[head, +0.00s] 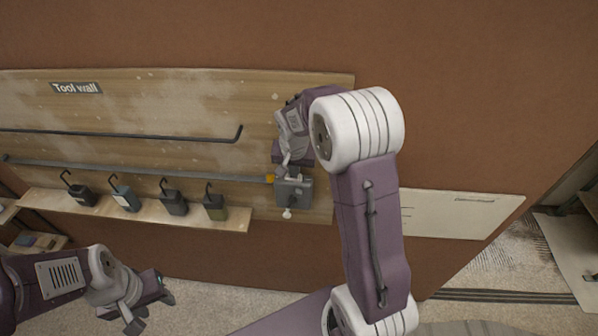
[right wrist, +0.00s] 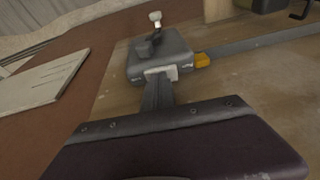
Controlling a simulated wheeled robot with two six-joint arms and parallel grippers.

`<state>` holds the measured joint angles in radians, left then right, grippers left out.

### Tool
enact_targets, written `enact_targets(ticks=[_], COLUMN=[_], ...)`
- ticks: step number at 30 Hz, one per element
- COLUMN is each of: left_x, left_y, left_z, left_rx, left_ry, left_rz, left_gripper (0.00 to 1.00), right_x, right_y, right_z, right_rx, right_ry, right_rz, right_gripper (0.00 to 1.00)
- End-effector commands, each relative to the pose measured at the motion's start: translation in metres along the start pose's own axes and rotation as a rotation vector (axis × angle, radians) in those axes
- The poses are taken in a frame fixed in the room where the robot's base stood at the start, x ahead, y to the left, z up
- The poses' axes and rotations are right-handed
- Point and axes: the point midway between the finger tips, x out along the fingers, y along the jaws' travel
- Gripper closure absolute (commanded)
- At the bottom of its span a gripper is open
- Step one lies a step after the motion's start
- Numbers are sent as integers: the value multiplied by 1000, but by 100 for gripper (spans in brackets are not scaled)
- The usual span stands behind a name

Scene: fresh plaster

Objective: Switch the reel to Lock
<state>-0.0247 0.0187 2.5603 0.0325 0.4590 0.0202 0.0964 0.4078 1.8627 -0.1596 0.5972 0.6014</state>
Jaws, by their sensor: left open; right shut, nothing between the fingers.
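The grey reel box (head: 294,194) is mounted on the wooden tool wall at the end of a long grey rail. A dark lever with a white knob (head: 287,214) hangs from its lower side in the head view. In the right wrist view the box (right wrist: 172,60) appears the other way up, with the white knob (right wrist: 155,17) at the top. My right gripper (head: 285,168) is shut and empty, its tips at a pale plate (right wrist: 160,72) on the box; contact is unclear. Lock markings are not readable. My left gripper (head: 152,311) is open and empty at lower left.
An orange piece (head: 270,178) sits on the rail (head: 150,171) beside the box. Several dark hooked containers (head: 173,203) stand along a wooden ledge (head: 140,213). A pale panel (head: 450,213) is right of the board. The wall above is bare.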

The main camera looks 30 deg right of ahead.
Motion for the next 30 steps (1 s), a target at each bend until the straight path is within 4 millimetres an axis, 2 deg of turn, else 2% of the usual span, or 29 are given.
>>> enact_targets(ticks=[11, 17, 19, 21, 27, 30], left_x=[-6, -47, -28, -21, -11, -9], left_y=[0, 1, 1, 0, 0, 0], left_z=[-1, -5, -4, -2, -1, -1], left_rx=[0, 0, 0, 0, 0, 0], left_ry=[0, 0, 2, -1, 0, 0], left_rz=[0, 0, 0, 0, 0, 0], left_gripper=[55, 55, 55, 55, 55, 55], right_x=[-6, -48, -51, -68, -111, -125], right_y=[-1, -2, 0, 3, 8, 10], right_z=[-2, -22, -20, -20, -19, -19], right_rx=[0, -2, -1, -3, -2, -3], right_ry=[-1, 3, 9, 9, 7, 5], right_rz=[1, 0, -4, -4, -3, -1], right_gripper=[100, 100, 100, 100, 100, 100])
